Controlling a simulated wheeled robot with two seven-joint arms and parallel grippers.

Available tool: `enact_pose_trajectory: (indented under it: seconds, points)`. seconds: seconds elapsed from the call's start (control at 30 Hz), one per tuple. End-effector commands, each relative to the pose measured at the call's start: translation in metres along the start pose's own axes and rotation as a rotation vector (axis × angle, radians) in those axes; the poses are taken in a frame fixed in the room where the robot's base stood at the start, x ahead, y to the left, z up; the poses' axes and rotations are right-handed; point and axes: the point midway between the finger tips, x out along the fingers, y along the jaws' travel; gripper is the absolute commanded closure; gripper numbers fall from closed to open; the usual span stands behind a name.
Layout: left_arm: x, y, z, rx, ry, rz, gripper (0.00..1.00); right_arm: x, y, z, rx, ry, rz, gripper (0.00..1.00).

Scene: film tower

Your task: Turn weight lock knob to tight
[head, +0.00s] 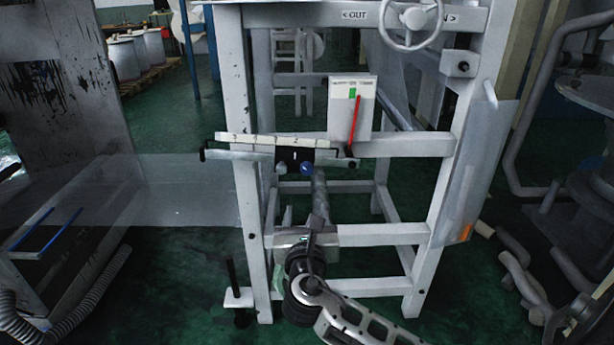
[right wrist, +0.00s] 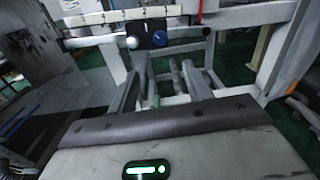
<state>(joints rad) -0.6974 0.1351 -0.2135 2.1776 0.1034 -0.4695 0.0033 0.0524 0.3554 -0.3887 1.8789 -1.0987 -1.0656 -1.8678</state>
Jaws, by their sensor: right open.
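A blue round knob (head: 306,168) sits on the lower front of a small black weight block (head: 294,155) under a white scale bar (head: 265,139). In the right wrist view the blue knob (right wrist: 160,38) shows above and beyond my fingers, with a pale knob (right wrist: 132,42) to its left. Which way the blue knob is set cannot be told. My right gripper (head: 314,218) is below the knob, apart from it. In the right wrist view its two fingers (right wrist: 160,86) stand apart with nothing between them. My left gripper is not in view.
The white machine frame (head: 445,190) surrounds the scale, with a handwheel (head: 411,24) above. A clear panel (head: 190,190) is at left. The floor in front is partly clear.

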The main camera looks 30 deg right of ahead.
Motion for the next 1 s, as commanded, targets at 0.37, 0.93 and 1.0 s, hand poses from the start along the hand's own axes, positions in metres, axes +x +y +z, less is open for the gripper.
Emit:
enact_pose_trajectory:
  seconds: [0.37,0.93,1.0]
  points:
    - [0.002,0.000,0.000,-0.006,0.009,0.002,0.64,0.069,-0.001,0.001,-0.005,-0.004,-0.004,0.50]
    - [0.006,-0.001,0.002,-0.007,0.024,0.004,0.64,0.154,0.000,0.000,-0.001,0.000,0.000,0.50]
    - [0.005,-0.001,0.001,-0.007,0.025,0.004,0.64,0.156,0.000,0.000,-0.001,0.000,0.000,0.50]
